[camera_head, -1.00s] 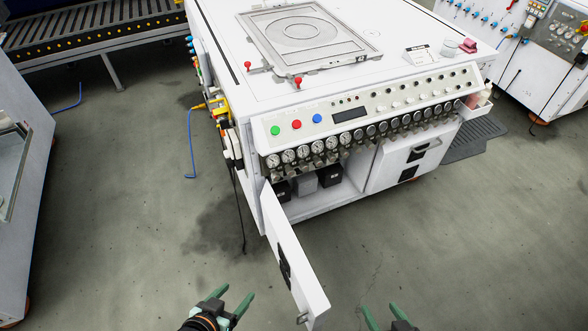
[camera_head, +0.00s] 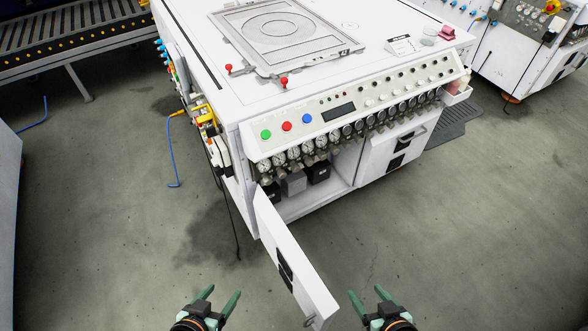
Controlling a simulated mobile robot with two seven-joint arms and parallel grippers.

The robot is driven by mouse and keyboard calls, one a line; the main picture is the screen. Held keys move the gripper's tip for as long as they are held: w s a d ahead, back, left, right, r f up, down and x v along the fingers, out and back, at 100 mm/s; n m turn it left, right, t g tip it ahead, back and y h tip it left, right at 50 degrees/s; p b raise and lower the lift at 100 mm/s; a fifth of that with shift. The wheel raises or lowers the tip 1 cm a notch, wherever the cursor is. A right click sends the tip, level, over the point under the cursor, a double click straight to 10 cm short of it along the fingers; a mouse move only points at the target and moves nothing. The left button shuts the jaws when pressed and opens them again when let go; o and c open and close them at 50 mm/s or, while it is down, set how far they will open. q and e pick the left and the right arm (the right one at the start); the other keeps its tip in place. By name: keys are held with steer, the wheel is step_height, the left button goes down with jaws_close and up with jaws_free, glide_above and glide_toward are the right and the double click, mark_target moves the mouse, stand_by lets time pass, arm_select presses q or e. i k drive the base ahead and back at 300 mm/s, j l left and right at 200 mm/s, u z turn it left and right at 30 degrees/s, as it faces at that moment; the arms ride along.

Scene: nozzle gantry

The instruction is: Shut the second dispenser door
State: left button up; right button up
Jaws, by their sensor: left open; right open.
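The white dispenser cabinet (camera_head: 330,60) stands ahead of me. Its left front door (camera_head: 292,262) is swung wide open toward me, with a black recessed part on its face and a metal latch near its free end. The other front door (camera_head: 393,152), to the right, looks shut. My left gripper (camera_head: 222,296) is open and empty, to the left of the open door's free end. My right gripper (camera_head: 365,293) is open and empty, to the right of that end. Neither gripper appears to touch the door.
Dark boxes (camera_head: 318,171) and a grey box (camera_head: 293,183) sit inside the open compartment. Gauges (camera_head: 322,141) line the front above it. A black cable (camera_head: 229,215) hangs at the cabinet's left corner. Open floor (camera_head: 450,250) lies to the right.

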mark_target(316, 301)
steer(key=k+j, duration=0.3)
steer(key=k, duration=0.15)
steer(key=j+z, duration=0.15)
steer(key=j, duration=0.55)
steer(key=j+z, duration=0.2)
steer(key=j, duration=0.5)
steer(key=k, duration=0.05)
